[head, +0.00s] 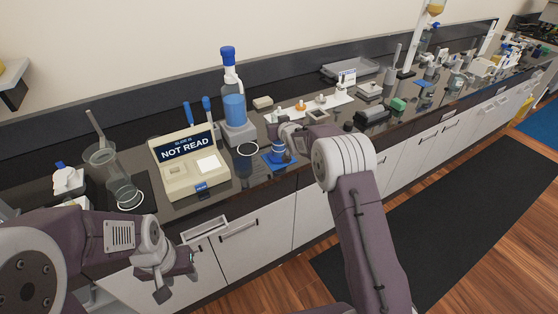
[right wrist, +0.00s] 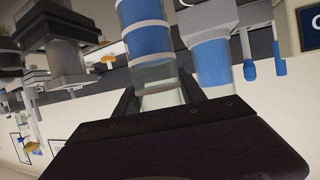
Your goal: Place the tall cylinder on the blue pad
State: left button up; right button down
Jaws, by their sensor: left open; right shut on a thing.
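A clear cylinder with blue bands (head: 277,149) is at the blue pad (head: 268,164) on the counter, right of the slide reader. It looks upright in the head view; whether its base touches the pad is not clear. My right gripper (head: 287,133) is shut on it, partly hidden by its own arm. In the right wrist view the cylinder (right wrist: 146,38) stands between the fingers of my right gripper (right wrist: 160,95), its clear part in their grip. My left gripper (head: 177,276) is open and empty, low in front of the cabinets.
The beige reader (head: 185,185) reading "NOT READ" stands left of the pad. A blue-capped bottle (head: 235,110) stands behind the pad. A glass beaker (head: 103,165) is farther left. A white mat (head: 325,103) with small items lies to the right. The counter's front edge is close.

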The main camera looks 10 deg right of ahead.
jog(key=shift+f+b, duration=0.3)
jog(key=shift+f, duration=0.2)
jog(key=shift+c, duration=1.3)
grip_release()
jog(key=shift+s, duration=0.1)
jog(key=a+b+v, duration=0.1)
jog(key=v, duration=0.8)
jog(key=shift+d+b, duration=0.4)
jog(key=shift+d, duration=0.05)
jog(key=shift+r, duration=0.1)
